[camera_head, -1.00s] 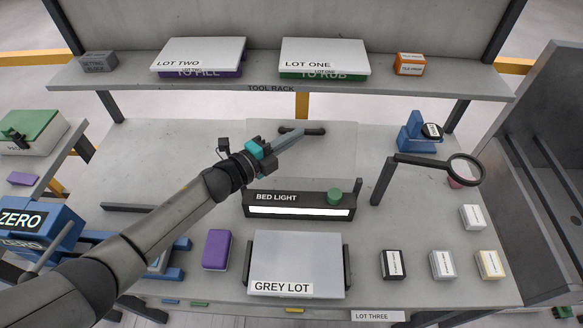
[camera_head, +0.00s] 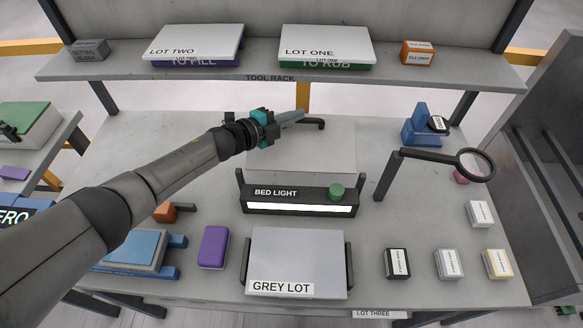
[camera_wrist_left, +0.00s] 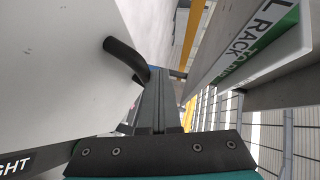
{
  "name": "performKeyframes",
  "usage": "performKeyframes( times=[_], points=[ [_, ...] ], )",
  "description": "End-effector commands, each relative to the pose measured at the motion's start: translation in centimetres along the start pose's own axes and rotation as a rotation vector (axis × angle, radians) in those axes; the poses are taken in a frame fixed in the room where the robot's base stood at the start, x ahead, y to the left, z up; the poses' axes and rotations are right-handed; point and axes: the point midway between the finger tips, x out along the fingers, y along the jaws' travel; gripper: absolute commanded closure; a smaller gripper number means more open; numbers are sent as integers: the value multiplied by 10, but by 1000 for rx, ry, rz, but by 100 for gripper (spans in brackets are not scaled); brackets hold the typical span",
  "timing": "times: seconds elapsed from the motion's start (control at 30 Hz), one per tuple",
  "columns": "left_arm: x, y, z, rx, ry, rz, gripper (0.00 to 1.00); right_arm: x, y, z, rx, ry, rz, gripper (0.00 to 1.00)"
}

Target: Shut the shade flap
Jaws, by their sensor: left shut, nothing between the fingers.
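The shade flap appears to be the pale grey panel (camera_head: 305,150) behind the black BED LIGHT bar (camera_head: 298,201); its tilt is hard to judge. A dark bar handle (camera_head: 316,124) sits at its far edge. The light's strip is lit and uncovered. My left gripper (camera_head: 300,116) is shut and empty, with its fingertips close to the handle and partly covering it. In the left wrist view the fingers (camera_wrist_left: 160,98) lie just right of the curved handle (camera_wrist_left: 124,56), beside the pale panel (camera_wrist_left: 65,65); contact is unclear. My right gripper is out of view.
A tool rack shelf (camera_head: 270,77) with LOT ONE and LOT TWO stands behind the gripper. A magnifier on a post (camera_head: 476,164) is at right. The GREY LOT plate (camera_head: 297,257), a purple block (camera_head: 214,246) and small boxes lie in front.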

Motion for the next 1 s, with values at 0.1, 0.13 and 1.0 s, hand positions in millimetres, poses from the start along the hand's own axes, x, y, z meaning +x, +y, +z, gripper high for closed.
performKeyframes(
  times=[0.1, 0.13, 1.0],
  points=[
    [3, 4, 2, 1, 1, -1, 100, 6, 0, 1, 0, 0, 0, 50],
    [4, 5, 3, 1, 1, -1, 100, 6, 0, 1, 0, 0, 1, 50],
    [1, -3, 4, 1, -1, -1, 100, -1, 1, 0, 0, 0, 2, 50]
  ],
)
